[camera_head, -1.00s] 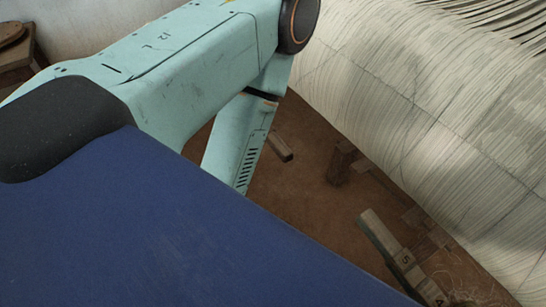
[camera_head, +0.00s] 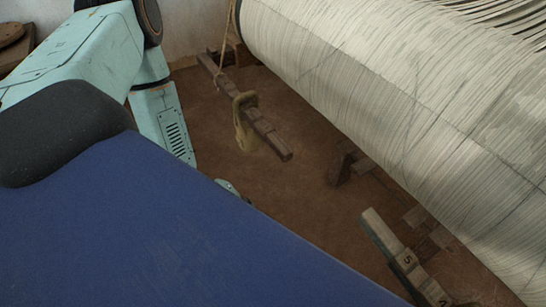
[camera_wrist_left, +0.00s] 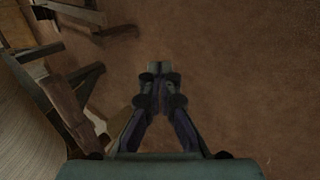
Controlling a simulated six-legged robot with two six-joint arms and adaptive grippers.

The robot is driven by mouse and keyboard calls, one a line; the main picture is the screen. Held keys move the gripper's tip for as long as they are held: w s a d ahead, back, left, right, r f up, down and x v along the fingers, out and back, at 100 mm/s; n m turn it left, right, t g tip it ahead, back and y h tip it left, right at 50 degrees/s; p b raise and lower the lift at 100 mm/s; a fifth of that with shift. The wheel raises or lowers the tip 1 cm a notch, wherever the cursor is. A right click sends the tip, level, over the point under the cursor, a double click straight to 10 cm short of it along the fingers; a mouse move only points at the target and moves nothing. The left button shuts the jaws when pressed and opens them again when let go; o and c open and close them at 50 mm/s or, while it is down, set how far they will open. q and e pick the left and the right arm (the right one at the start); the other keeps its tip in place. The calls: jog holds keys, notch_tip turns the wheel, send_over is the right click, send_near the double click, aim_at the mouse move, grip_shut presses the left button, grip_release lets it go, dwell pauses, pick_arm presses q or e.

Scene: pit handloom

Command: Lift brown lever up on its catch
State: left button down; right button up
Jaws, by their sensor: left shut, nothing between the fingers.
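A brown wooden lever (camera_head: 228,87) slants across the upper middle of the head view. A rope (camera_head: 227,40) runs up from it, and a tan loop of cloth or rope (camera_head: 243,128) hangs around its middle. I cannot tell whether a catch shows. In the left wrist view my left gripper (camera_wrist_left: 159,72) is shut and empty above the brown floor. My right gripper is not in view.
The loom's pale warp roll (camera_head: 400,110) fills the right side. Numbered wooden pieces (camera_head: 402,258) lie low beneath it, near a dark wooden post (camera_head: 340,168). In the wrist view, wooden beams (camera_wrist_left: 62,100) stand at the left; brown floor (camera_wrist_left: 250,80) is clear at the right.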

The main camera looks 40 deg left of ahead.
pick_arm(q)
jog(key=w+a+r+n+t+h, duration=0.2)
jog(key=w+a+r+n+t, duration=0.3)
jog(key=n, duration=1.2)
jog(key=w+d+f+g+b, duration=0.1)
jog(key=w+d+f+b, duration=0.2)
jog(key=w+f+b, duration=0.45)
notch_tip(320, 180, up, 6)
jog(key=w+p, duration=0.2)
jog(key=p, duration=0.1)
jog(key=shift+w+d+p, duration=0.25)
jog(key=shift+p, duration=0.15)
